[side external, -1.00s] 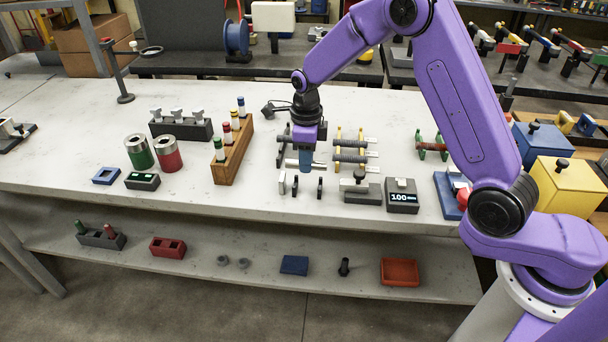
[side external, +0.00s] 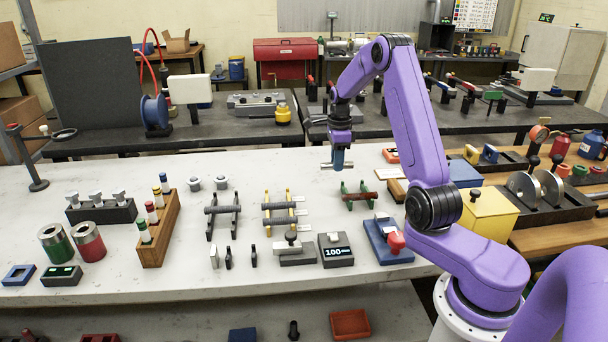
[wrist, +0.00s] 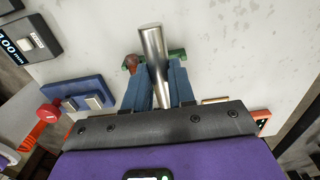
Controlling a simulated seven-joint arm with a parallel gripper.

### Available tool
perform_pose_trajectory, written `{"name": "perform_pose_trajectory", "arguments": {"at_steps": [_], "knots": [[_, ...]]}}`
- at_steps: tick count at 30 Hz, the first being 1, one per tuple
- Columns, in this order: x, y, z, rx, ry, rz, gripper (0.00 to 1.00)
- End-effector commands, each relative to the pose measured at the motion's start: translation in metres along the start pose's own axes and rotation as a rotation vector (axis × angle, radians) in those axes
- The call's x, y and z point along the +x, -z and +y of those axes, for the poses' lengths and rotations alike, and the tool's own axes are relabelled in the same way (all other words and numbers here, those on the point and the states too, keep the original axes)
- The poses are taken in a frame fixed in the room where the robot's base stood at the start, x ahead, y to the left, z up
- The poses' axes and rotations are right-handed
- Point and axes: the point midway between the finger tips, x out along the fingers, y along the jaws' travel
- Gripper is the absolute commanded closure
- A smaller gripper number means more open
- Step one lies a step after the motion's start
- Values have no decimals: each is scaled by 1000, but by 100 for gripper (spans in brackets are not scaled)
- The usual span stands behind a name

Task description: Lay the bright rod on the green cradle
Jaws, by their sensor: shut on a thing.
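The bright rod (wrist: 153,60) is a smooth silver cylinder with a thinner lower part. My gripper (wrist: 157,90) is shut on it, its blue fingers on either side. In the side external view my gripper (side external: 338,160) holds the rod (side external: 328,167) roughly level, above and left of the green cradle. In the wrist view the green cradle (wrist: 178,54) is partly hidden behind the bright rod and fingers.
A black cradle (side external: 209,230) and a yellow cradle (side external: 266,231) with rods stand to the left. A grey gauge reading 100 (side external: 336,250) and a blue block with a red knob (side external: 388,240) are in front of the green cradle. The bench behind the cradles is mostly clear.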

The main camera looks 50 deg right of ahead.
Motion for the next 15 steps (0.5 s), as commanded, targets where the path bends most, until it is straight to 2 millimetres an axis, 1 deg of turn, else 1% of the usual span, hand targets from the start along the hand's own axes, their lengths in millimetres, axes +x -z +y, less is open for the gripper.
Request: {"name": "perform_pose_trajectory", "arguments": {"at_steps": [1, 3, 6, 10, 15], "knots": [[-2, 17, -6, 5, 2, -1, 100], [-4, 34, -11, 4, 2, -1, 100], [-5, 52, -15, 2, 2, -1, 100], [-6, 62, -18, -1, 2, 0, 100], [-6, 64, -18, -2, 2, 0, 100]]}}
